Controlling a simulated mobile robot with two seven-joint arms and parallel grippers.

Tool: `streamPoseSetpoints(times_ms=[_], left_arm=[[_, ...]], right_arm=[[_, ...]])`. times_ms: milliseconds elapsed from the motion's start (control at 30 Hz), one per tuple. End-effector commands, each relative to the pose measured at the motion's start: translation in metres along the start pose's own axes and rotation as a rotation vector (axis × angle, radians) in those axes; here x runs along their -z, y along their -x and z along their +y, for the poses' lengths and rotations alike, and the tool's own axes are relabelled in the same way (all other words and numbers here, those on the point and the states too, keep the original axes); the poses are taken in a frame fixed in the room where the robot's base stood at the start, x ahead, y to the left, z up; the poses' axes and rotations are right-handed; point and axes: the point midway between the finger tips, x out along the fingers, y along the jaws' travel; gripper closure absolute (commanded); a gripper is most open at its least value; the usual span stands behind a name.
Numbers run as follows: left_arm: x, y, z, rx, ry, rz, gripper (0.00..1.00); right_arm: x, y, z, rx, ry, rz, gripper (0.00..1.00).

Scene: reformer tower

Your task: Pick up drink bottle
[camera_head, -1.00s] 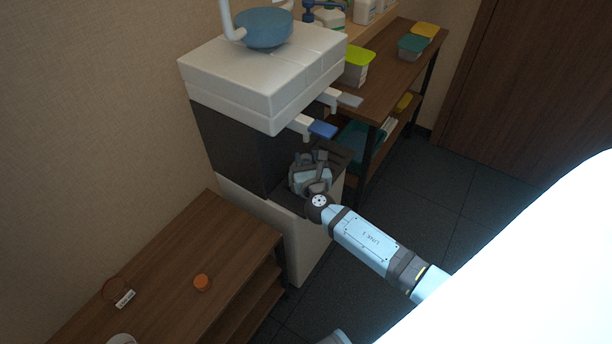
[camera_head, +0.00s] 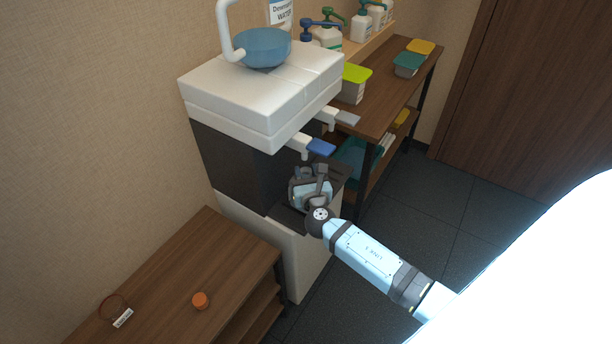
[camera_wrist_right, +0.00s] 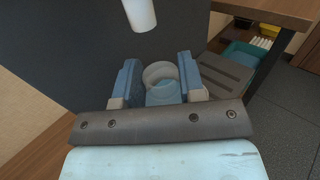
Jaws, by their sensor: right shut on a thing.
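My right gripper (camera_head: 312,172) is in the recess of the water dispenser (camera_head: 240,168), below its taps. In the right wrist view the two blue fingers (camera_wrist_right: 159,66) are shut on the drink bottle (camera_wrist_right: 163,95), one on each side. The bottle has an open, round, pale grey mouth and a bluish body. It is upright at the drip tray (camera_wrist_right: 226,72), below a white spout (camera_wrist_right: 140,14). Its lower part is hidden by the gripper, so I cannot tell whether it touches the tray. In the head view my gripper largely hides it. My left gripper is not in view.
A blue tap lever (camera_head: 320,147) and a grey one (camera_head: 347,118) stick out above my gripper. A low wooden bench (camera_head: 170,270) at lower left holds an orange cap (camera_head: 200,300). A wooden shelf (camera_head: 385,110) with boxes stands behind. Dark floor (camera_head: 440,230) at right is clear.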

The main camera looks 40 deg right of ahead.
Motion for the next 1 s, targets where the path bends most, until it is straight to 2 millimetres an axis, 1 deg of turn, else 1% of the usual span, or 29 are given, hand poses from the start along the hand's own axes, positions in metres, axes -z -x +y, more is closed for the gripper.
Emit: streamPoseSetpoints(times_ms=[33,200,400,567,633,833,1000], left_arm=[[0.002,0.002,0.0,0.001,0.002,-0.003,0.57],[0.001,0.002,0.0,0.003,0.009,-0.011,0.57],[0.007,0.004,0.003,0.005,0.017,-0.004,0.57],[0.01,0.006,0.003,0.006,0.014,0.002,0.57],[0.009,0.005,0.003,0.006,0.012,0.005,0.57],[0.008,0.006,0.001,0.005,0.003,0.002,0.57],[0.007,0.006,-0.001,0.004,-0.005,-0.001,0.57]], right_arm=[[-0.008,0.0,0.0,0.0,-0.001,-0.002,1.0],[-0.025,0.0,0.0,0.0,-0.002,-0.003,1.0],[-0.042,0.0,0.0,0.0,-0.001,-0.004,1.0],[-0.052,0.0,0.0,0.0,-0.001,-0.004,1.0],[-0.049,0.004,-0.004,0.0,0.001,-0.003,1.0],[-0.049,0.014,-0.015,0.0,0.0,-0.003,1.0],[-0.048,0.027,-0.028,0.0,0.001,-0.002,1.0]])
